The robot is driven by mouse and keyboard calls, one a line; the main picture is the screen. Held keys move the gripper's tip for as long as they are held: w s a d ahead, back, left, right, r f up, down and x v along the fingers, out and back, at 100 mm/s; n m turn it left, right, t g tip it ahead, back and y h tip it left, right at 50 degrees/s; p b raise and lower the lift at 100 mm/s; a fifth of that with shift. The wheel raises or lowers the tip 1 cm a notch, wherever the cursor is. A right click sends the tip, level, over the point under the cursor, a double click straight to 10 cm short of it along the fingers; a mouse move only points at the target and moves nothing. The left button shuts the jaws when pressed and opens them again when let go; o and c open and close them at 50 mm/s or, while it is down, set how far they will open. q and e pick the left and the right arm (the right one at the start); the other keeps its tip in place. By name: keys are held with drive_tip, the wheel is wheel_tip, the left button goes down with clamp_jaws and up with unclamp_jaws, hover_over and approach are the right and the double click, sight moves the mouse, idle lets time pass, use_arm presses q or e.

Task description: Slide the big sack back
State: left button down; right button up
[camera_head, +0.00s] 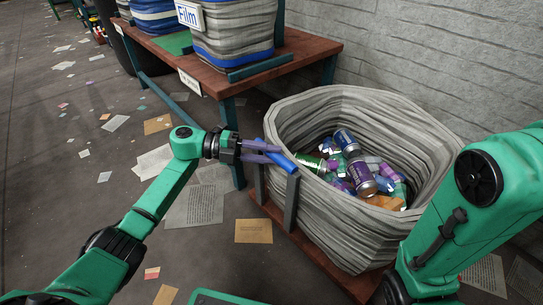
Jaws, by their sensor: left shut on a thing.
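The big sack (350,225) is a grey, ribbed, open-topped bag on the right, holding several crushed cans (345,140) and other bits. It stands on a low reddish-brown wooden base (322,262). A blue handle bar (277,156) on dark upright posts (291,200) is at the sack's left side. My left gripper (275,152) is shut on this blue bar, its purple fingers around it from the left. My right arm reaches in at the right, in front of part of the sack; its gripper is out of view.
A wooden bench (300,50) with a sack labelled Film (235,40) stands behind, left of the big sack. A grey block wall (430,50) is close behind. The floor at left is open, with scattered papers (192,205) and a brown card (253,231).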

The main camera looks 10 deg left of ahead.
use_arm(q)
drive_tip(key=c, duration=0.6)
unclamp_jaws()
drive_tip(key=shift+s+a+r+p, duration=0.1)
drive_tip(key=shift+a+p, duration=0.2)
drive_tip(key=shift+a, duration=0.15)
drive_tip(key=p+v, duration=0.3)
drive_tip(key=v, duration=1)
drive_tip(key=shift+a, duration=0.3)
